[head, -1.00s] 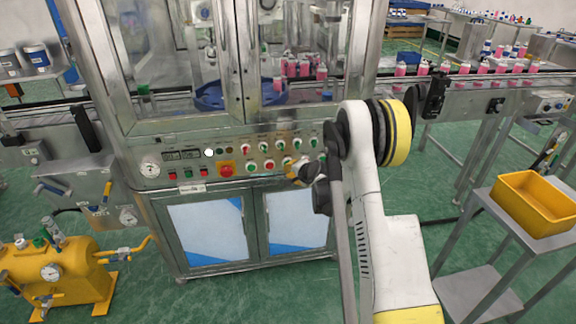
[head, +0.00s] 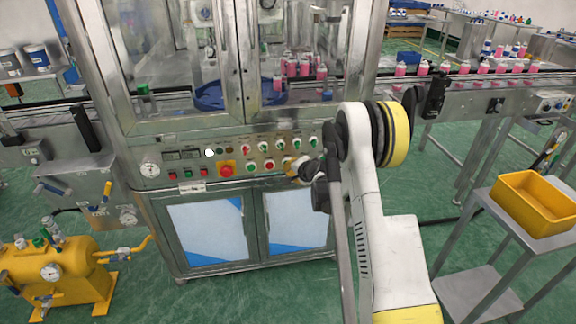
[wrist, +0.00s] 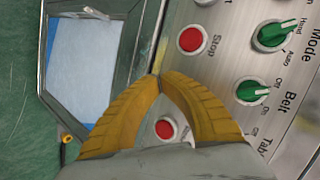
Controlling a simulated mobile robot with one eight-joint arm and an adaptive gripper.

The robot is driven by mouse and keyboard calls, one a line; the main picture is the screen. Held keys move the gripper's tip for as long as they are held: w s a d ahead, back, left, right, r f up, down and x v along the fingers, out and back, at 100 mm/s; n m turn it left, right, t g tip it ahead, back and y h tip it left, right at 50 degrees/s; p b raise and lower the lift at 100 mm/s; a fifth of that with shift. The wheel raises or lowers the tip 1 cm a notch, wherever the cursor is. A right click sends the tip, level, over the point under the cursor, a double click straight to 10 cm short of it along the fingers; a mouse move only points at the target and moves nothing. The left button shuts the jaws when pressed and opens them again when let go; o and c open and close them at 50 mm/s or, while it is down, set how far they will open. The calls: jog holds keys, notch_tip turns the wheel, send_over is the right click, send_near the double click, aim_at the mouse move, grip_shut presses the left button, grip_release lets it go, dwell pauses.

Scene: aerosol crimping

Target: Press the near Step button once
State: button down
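The control panel (head: 180,173) of the steel machine carries rows of buttons and selectors. My gripper (head: 289,164) is in front of its lower row. In the wrist view its yellow fingers (wrist: 160,77) curve together and meet at the tips, with nothing between the tips. A red button (wrist: 166,129) shows in the gap behind the tips; its label is mostly hidden. A red button labelled Stop (wrist: 191,40) is just beyond the tips. I cannot read a Step label in either view, nor tell whether the tips touch the panel.
Green selectors marked Mode (wrist: 272,35) and Belt (wrist: 252,91) sit beside the Stop button. A red knob on a yellow base (head: 226,169) is further left on the panel. A yellow bin (head: 535,200) stands on a side table at right. Open green floor lies in front.

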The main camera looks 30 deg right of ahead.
jog(key=shift+w+d, duration=0.1)
jog(key=shift+w, duration=0.3)
dwell(0.6)
dwell(0.3)
jog(key=shift+s+a, duration=0.2)
jog(key=shift+s, duration=0.7)
jog(key=s, duration=0.2)
jog(key=s+a, duration=0.1)
jog(key=s, duration=0.1)
jog(key=shift+s+a, duration=0.2)
jog(key=shift+s, duration=0.1)
dwell(0.6)
